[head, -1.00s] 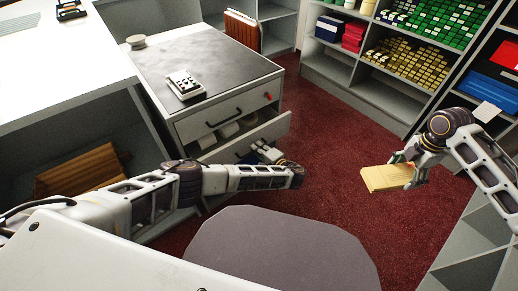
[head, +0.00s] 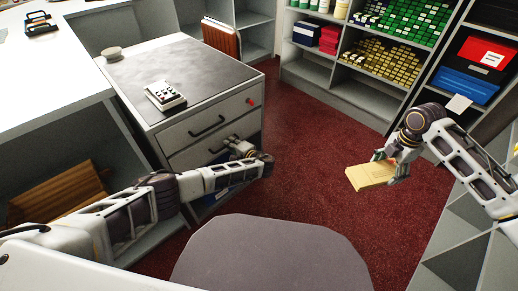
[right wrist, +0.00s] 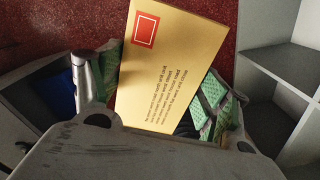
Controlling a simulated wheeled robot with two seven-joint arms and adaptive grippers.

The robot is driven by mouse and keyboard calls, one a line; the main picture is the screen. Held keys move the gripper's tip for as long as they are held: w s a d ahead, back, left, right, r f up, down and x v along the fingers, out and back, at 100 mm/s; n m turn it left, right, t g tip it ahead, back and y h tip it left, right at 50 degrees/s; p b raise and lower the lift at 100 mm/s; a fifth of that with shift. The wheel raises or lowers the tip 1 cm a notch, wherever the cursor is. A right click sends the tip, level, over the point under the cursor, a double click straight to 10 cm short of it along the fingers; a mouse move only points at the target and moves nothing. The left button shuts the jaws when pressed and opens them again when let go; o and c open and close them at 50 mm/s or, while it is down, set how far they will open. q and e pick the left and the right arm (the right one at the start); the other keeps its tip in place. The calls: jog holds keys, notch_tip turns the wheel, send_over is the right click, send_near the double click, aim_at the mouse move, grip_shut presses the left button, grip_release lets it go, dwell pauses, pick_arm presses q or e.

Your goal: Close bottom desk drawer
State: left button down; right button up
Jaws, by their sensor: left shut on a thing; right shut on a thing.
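The white desk drawer unit (head: 205,110) has a dark top and stands left of centre in the head view. Its upper drawer (head: 230,113) is shut. The lower drawer (head: 185,158) looks flush or nearly flush with the front; my arm hides part of it. My left gripper (head: 238,148) is shut at the lower drawer's front, apparently on its dark handle (head: 216,151). My right gripper (head: 391,168) is shut on a yellow envelope-like packet (head: 366,177), held above the red floor. In the right wrist view, the packet (right wrist: 165,65) shows a red square and printed lines.
A calculator (head: 166,96) and a small round dish (head: 114,52) sit on the unit's top. Something blue shows low on the unit, behind my left arm. Shelves with green and yellow swatches (head: 385,60) stand at the back. The red floor (head: 305,150) between is clear.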

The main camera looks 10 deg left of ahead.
pick_arm(q)
jog(key=shift+w+a, duration=0.1)
jog(key=shift+r, duration=0.1)
jog(key=c, duration=1.6)
grip_release()
jog(key=shift+w+a, duration=0.1)
jog(key=shift+o, duration=0.2)
jog(key=v, duration=1.2)
